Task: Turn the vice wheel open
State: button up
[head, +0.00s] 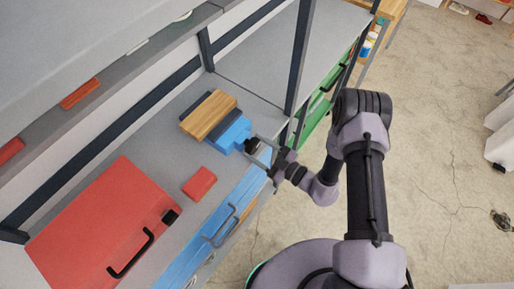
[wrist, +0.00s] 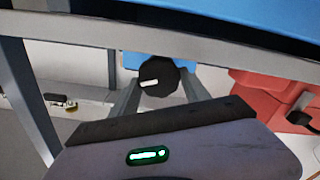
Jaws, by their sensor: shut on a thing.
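The vice has a blue body (head: 232,133) and a wooden block (head: 209,116) between its jaws, and it sits on the grey workbench. Its black wheel (head: 251,146) faces the front of the bench. My gripper (head: 261,151) is at the wheel, with a finger on either side of it. The wrist view shows the dark round wheel (wrist: 158,84), with a white mark on its face, between the fingers of my gripper (wrist: 160,88). My gripper is shut on the wheel. The finger contacts are partly hidden.
A red toolbox (head: 100,225) with a black handle and a small red block (head: 199,183) lie on the bench left of my gripper. A blue drawer front (head: 215,225) with a handle is below the bench edge. A dark shelf post (head: 299,60) rises close to my arm. Open floor lies right.

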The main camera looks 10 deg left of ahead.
jog(key=shift+n, duration=0.5)
jog(key=o, duration=1.3)
jog(key=shift+o, duration=0.2)
jog(key=shift+d, duration=0.15)
jog(key=p+v, duration=0.1)
jog(key=v, duration=1.6)
